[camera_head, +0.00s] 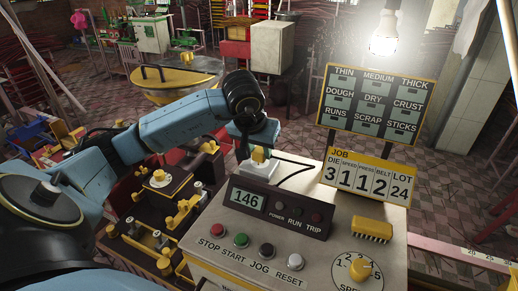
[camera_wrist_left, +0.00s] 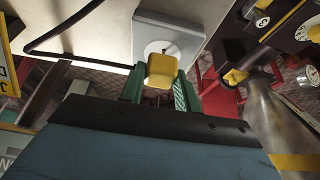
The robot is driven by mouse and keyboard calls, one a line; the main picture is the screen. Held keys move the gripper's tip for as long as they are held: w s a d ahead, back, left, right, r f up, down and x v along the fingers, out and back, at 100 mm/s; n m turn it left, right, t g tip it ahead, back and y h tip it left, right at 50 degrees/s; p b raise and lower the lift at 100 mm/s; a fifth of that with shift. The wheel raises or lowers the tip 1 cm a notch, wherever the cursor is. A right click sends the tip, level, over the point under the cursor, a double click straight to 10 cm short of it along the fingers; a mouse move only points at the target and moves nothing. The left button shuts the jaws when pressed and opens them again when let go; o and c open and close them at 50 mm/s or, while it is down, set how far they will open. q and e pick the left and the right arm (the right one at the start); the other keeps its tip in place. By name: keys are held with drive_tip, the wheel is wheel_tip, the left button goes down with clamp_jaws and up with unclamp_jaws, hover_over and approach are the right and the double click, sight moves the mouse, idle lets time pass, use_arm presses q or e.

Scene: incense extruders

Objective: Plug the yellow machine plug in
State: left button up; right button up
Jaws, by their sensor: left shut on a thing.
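The yellow plug (camera_head: 260,155) is between the fingers of my left gripper (camera_head: 255,152), over the back left of the grey control console. In the left wrist view the plug (camera_wrist_left: 162,70) sits between two green fingertips (camera_wrist_left: 160,84), which are shut on it. A black cord (camera_wrist_left: 75,53) runs beside the box. My right gripper is out of view.
The grey console (camera_head: 225,235) carries a display reading 146 (camera_head: 248,199), several buttons, a yellow brush (camera_head: 373,230) and a speed knob (camera_head: 360,268). A job sign (camera_head: 369,180) and a word board (camera_head: 374,103) stand behind it. A dark machine with yellow fittings (camera_head: 160,180) stands left.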

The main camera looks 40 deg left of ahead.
use_arm(q)
drive_tip(key=shift+f+b, duration=0.6)
drive_tip(key=shift+f, duration=0.05)
drive_tip(key=o, duration=1)
drive_tip(key=v, duration=1.3)
drive_tip(key=shift+s+r, duration=0.15)
drive_tip(key=shift+r, duration=0.05)
